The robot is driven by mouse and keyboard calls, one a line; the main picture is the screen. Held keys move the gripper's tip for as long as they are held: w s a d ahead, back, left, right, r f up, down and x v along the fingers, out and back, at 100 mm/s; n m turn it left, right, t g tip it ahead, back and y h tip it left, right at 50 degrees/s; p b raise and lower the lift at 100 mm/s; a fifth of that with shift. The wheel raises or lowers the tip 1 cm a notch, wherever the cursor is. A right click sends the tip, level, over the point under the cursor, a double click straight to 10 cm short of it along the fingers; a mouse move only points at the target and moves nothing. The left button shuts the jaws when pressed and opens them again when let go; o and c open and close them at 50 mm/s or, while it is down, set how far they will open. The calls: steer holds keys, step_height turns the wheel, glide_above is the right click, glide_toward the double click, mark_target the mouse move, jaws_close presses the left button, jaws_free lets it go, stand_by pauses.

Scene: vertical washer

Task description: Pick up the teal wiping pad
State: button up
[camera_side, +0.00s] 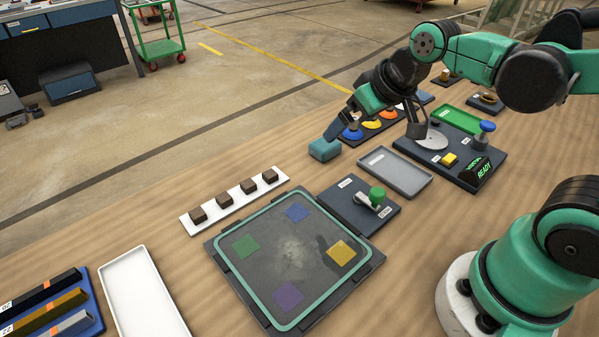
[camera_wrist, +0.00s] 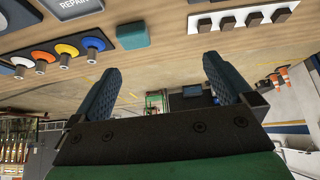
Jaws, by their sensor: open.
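The teal wiping pad (camera_side: 324,150) is a small block on the wooden table, left of the tray with coloured round parts in the side view. In the wrist view the pad (camera_wrist: 132,36) lies at the top, beyond the fingertips and a little left of the middle of the gap. My gripper (camera_side: 372,128) is close to the pad in the side view; one finger overlaps the pad's upper edge in the picture. In the wrist view my gripper (camera_wrist: 160,68) shows two dark ribbed fingers spread wide with nothing between them. Contact with the pad cannot be told.
A dark tray with coloured round parts (camera_side: 371,124) is right of the pad. A grey tray (camera_side: 395,171), a panel with a green knob (camera_side: 376,195) and a white strip with dark blocks (camera_side: 234,203) are nearby. Bare table lies left of the pad.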

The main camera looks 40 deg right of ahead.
steer(key=g, duration=0.1)
glide_toward(334, 148)
steer(key=w+a+r, duration=0.1)
steer(key=a, duration=0.1)
steer(key=shift+g, duration=0.4)
steer(key=w+f, duration=0.1)
steer(key=w+d+f, duration=0.1)
steer(key=w+f, duration=0.1)
steer(key=shift+d+f, duration=0.3)
steer(key=shift+d, duration=0.1)
steer(key=shift+w+d+f, duration=0.25)
steer(key=shift+f, duration=0.25)
steer(key=shift+x, duration=2.75)
steer(key=shift+a, duration=0.1)
steer(key=shift+c, duration=0.2)
steer(key=c, duration=1.2)
steer(key=shift+r, duration=0.2)
step_height(334, 148, up, 20)
steer(key=shift+f, duration=0.15)
